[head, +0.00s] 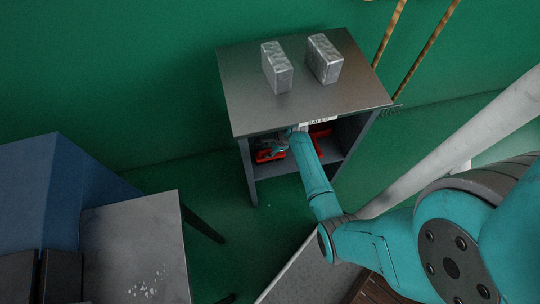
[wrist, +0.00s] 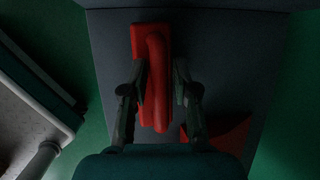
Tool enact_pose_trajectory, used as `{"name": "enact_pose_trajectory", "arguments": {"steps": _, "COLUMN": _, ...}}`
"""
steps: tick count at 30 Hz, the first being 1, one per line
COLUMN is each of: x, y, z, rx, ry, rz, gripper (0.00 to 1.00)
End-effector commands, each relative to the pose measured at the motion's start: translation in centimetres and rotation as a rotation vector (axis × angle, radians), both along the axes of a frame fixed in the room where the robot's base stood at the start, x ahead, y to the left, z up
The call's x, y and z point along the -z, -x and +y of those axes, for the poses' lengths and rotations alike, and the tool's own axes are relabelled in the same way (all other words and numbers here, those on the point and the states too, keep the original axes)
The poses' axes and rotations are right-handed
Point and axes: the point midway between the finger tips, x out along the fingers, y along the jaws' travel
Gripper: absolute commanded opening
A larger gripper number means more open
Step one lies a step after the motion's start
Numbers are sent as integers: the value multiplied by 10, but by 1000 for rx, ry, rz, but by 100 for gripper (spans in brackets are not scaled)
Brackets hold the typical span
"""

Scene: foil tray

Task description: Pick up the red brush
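The red brush (wrist: 157,75) lies on the dark shelf inside a small cabinet, with its raised handle running lengthwise in the wrist view. In the head view a red thing (head: 263,157), apparently this brush, shows at the left of the shelf, partly hidden by my gripper (head: 281,147). In the wrist view my gripper (wrist: 160,85) has one finger on each side of the handle. Narrow gaps seem to show between fingers and handle, so it looks open around it. Whether the fingers touch lower down is hidden.
Another red piece (wrist: 220,140) lies right of the brush; red (head: 319,131) also shows at the shelf's right side. The cabinet's metal top (head: 300,110) is close above my arm and carries two silvery blocks (head: 276,68) (head: 324,60). A grey table (head: 130,245) stands at left.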

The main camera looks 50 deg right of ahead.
Motion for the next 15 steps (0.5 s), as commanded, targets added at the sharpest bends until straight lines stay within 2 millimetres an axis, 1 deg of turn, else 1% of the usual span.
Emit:
{"name": "enact_pose_trajectory", "arguments": {"steps": 2, "x": 0, "y": 0, "z": 0, "rx": 0, "ry": 0, "rz": 0, "gripper": 29}}
{"name": "enact_pose_trajectory", "arguments": {"steps": 6, "x": 0, "y": 0, "z": 0, "rx": 0, "ry": 0, "rz": 0, "gripper": 0}}
{"name": "enact_pose_trajectory", "arguments": {"steps": 15, "x": 0, "y": 0, "z": 0, "rx": 0, "ry": 0, "rz": 0, "gripper": 0}}
